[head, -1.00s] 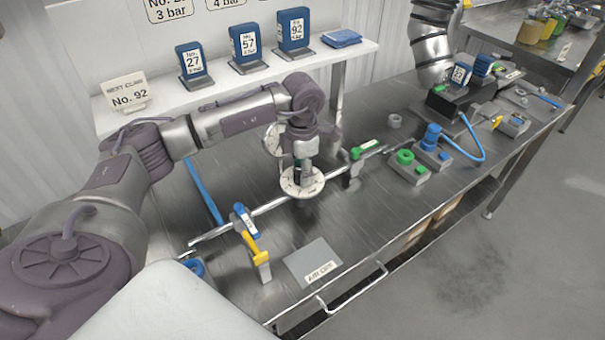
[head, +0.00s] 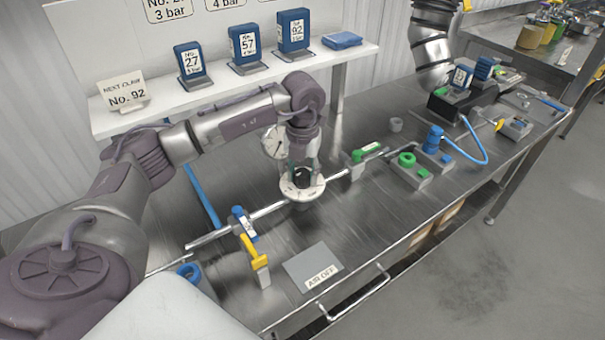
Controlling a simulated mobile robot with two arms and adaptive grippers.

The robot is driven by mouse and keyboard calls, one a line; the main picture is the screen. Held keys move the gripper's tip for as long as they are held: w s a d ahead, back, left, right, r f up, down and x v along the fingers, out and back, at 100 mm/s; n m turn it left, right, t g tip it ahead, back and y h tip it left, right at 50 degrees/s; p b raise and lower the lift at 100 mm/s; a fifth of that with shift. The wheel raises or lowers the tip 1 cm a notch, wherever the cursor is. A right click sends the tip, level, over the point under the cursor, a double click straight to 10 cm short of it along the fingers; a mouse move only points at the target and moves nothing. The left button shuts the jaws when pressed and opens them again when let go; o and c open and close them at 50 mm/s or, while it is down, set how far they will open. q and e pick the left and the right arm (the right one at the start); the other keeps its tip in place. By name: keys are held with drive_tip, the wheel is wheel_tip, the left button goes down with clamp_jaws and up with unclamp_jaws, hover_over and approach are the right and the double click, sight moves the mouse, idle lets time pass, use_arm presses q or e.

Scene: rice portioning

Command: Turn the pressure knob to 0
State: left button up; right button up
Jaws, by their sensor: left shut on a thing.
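My left gripper (head: 302,168) points down over a round white dial plate (head: 309,195) on the pipe (head: 270,211). It is shut on the pressure knob (head: 302,177) at the middle of that plate. The fingers hide most of the knob, so its setting cannot be read. A round pressure gauge (head: 274,143) with a dark needle stands just behind and left of the gripper, too small to read exactly. My right gripper is not in view.
A yellow-handled valve (head: 254,254) and a plate labelled AIR OFF (head: 312,266) are in front. A green-handled valve (head: 362,153) is to the right on the pipe. A shelf (head: 215,93) with blue numbered blocks (head: 190,61) stands behind. A bench rail (head: 355,292) runs along the front.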

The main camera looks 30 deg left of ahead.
sight(302, 173)
use_arm(q)
drive_tip(key=n, duration=0.3)
drive_tip(key=shift+n, duration=2.2)
drive_tip(key=o, duration=1.1)
drive_tip(key=shift+o, duration=0.2)
drive_tip(key=shift+r, duration=0.1)
wheel_tip(302, 173, up, 12)
drive_tip(key=shift+f, duration=0.2)
